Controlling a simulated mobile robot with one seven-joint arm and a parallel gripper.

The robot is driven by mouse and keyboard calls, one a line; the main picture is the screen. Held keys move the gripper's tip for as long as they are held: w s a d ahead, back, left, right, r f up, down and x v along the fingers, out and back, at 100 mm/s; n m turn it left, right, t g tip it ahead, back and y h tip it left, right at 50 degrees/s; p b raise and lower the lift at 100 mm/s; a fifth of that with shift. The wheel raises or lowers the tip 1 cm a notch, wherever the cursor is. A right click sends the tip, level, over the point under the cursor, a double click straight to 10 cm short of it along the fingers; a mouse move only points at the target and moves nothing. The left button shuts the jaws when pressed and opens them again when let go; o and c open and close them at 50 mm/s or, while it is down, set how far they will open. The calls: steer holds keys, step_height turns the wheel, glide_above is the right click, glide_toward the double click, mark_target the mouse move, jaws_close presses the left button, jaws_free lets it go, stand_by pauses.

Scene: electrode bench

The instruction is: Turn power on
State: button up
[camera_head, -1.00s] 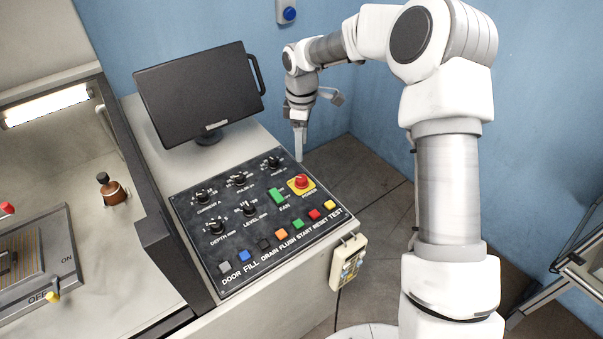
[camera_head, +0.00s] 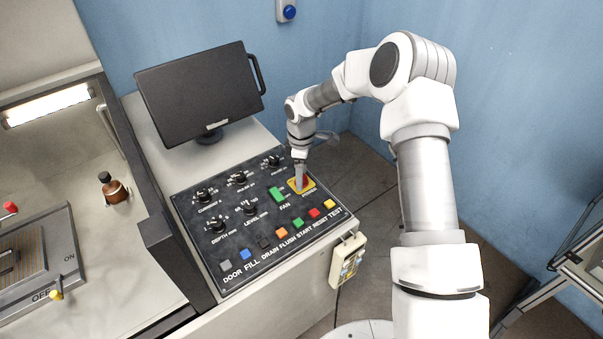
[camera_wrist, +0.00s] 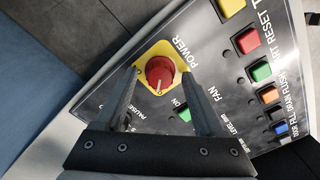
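The red power knob (camera_wrist: 160,73) sits on a yellow plate marked POWER, on the black control panel (camera_head: 262,262). In the wrist view the knob shows a white mark pointing down the picture, toward my gripper. My gripper (camera_wrist: 163,82) is open, with one finger on each side of the knob in that view. Whether the fingers touch it cannot be told. In the head view my gripper (camera_head: 299,186) points down over the yellow plate (camera_head: 311,185) and hides most of the knob.
A green FAN switch (camera_head: 277,195) is close left of the plate. Several coloured buttons, such as the red RESET button (camera_head: 314,213), line the panel's front. Black dials and a monitor (camera_head: 199,92) stand behind. A pendant (camera_head: 347,260) hangs on the panel's right side.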

jaws_close()
steer(key=shift+m+b, duration=0.4)
steer(key=shift+b, duration=0.05)
steer(key=shift+f+m+b, duration=0.15)
steer(key=shift+m+b, duration=0.7)
steer(key=shift+m, duration=0.15)
steer(key=m+b, duration=0.3)
steer(key=m, duration=0.2)
steer(key=m+b, duration=0.2)
steer(key=m, duration=0.2)
steer(key=shift+r+m+b, duration=0.2)
steer(key=shift+m+b, duration=0.25)
steer(key=shift+m, duration=1.55)
steer(key=shift+o, duration=0.3)
jaws_free()
